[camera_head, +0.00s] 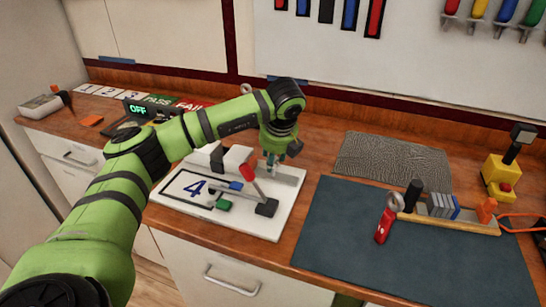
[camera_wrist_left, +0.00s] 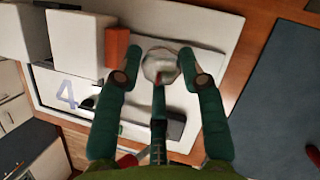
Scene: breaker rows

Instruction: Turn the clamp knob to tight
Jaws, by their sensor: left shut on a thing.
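The clamp knob (camera_wrist_left: 160,66) is a pale round piece with a small dark red mark, seen between my fingers in the left wrist view. My left gripper (camera_wrist_left: 161,72) is shut on it, one green finger on each side; it also shows in the head view (camera_head: 271,160), above the back of the white board (camera_head: 255,226). In the head view, the arm and gripper hide the knob. The knob's tight marking cannot be made out. My right gripper is not in view.
On the board are pale blocks (camera_head: 236,158), a red-handled lever (camera_head: 250,175) on a dark base, and blue and green pieces near a printed 4. An orange block (camera_wrist_left: 117,46) is close to my left finger. A dark mat (camera_head: 400,265) lies to the right.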

